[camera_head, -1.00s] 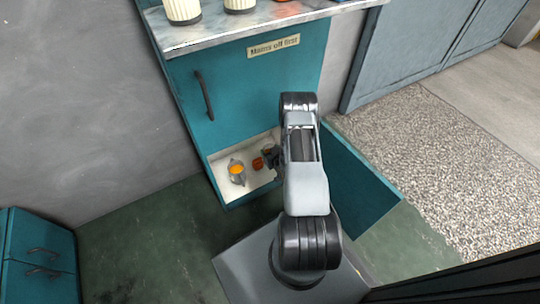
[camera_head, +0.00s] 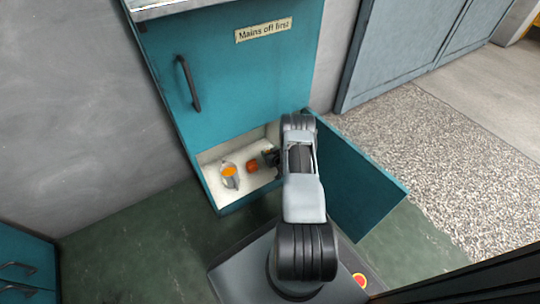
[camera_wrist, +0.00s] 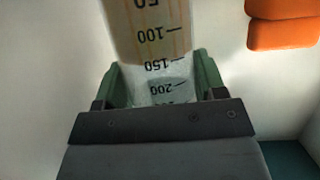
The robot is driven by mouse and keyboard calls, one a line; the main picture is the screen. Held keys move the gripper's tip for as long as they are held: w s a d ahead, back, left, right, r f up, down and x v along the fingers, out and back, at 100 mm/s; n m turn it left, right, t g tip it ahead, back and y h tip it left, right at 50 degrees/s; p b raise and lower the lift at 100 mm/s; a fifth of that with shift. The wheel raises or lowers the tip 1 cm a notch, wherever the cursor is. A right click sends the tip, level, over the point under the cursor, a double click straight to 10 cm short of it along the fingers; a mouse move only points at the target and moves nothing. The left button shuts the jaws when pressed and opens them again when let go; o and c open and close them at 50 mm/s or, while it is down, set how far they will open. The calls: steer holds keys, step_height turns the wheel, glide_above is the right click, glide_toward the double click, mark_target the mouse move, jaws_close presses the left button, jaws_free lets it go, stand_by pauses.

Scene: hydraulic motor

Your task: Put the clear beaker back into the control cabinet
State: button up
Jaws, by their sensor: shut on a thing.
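The clear beaker (camera_wrist: 150,35) with black volume marks fills the top middle of the wrist view. My gripper (camera_wrist: 158,78) is shut on it, with a green finger pad on each side. In the head view my gripper (camera_head: 271,157) is at the right side of the open lower compartment of the teal control cabinet (camera_head: 235,75). My arm hides much of that side, and I cannot make out the beaker there. The cabinet door (camera_head: 360,185) stands open to the right. I cannot tell whether the beaker touches the cabinet floor.
A grey vessel with orange on top (camera_head: 230,176) stands at the left of the white compartment. A small orange-red thing (camera_head: 252,166) lies between it and my gripper. An orange thing (camera_wrist: 283,25) is at the upper right of the wrist view. A blue-grey cabinet (camera_head: 410,45) stands at the back right.

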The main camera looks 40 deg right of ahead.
steer(key=shift+f, duration=0.35)
steer(key=o, duration=1.1)
steer(key=shift+r, duration=0.2)
steer(key=shift+p+v, duration=2.65)
steer(key=shift+v, duration=3.35)
steer(key=shift+f, duration=0.15)
